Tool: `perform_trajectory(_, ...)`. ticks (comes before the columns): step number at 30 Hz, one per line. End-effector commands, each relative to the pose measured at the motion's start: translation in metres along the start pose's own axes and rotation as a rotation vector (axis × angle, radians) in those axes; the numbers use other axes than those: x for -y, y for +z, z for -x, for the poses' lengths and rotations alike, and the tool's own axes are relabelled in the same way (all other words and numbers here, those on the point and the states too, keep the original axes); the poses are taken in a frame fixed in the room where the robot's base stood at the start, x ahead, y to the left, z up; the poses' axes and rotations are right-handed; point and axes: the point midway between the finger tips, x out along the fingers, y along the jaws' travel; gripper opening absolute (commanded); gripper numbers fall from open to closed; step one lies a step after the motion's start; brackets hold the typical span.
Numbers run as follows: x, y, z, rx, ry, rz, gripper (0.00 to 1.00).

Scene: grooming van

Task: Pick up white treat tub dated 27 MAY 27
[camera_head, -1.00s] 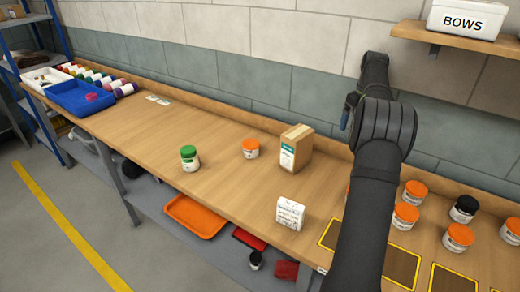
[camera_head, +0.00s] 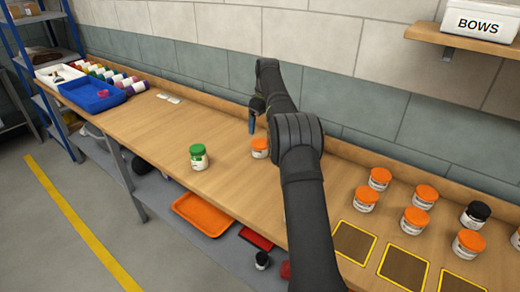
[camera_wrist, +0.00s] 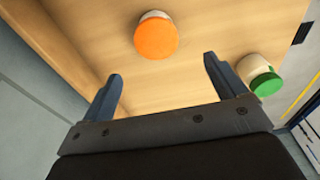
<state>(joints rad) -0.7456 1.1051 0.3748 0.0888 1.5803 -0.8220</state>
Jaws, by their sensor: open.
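Several white tubs with orange lids stand on the wooden bench; their dates are too small to read. One orange-lidded tub (camera_head: 260,147) stands alone near the middle, beside my arm. In the wrist view an orange-lidded tub (camera_wrist: 156,38) is beyond the fingertips, between them and apart from them. A white tub with a green lid (camera_head: 198,157) stands left of it and shows at the right of the wrist view (camera_wrist: 262,77). My gripper (camera_wrist: 162,72) is open and empty, above the bench; in the head view a dark blue finger (camera_head: 252,122) shows.
Several orange-lidded tubs (camera_head: 415,220) and a black-lidded tub (camera_head: 474,215) stand at the right, near yellow-edged dark squares (camera_head: 354,242). A blue tray (camera_head: 92,95) and bottles are at the far left. A wall shelf (camera_head: 450,38) holds a BOWS box (camera_head: 479,23).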

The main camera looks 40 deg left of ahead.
Motion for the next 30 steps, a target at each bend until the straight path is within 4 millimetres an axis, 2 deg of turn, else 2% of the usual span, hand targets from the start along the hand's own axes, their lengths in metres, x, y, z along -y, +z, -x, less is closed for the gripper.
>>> perform_trajectory(3, 0.000, 0.001, -0.027, 0.001, -0.001, 0.000, 0.89)
perform_trajectory(9, 0.000, 0.001, -0.058, 0.001, 0.000, -0.001, 0.89)
perform_trajectory(17, -0.002, 0.002, -0.073, 0.000, 0.001, -0.001, 0.89)
perform_trajectory(25, -0.004, 0.006, -0.111, 0.000, 0.000, -0.001, 0.89)
perform_trajectory(30, -0.005, 0.006, -0.118, -0.001, 0.001, -0.001, 0.89)
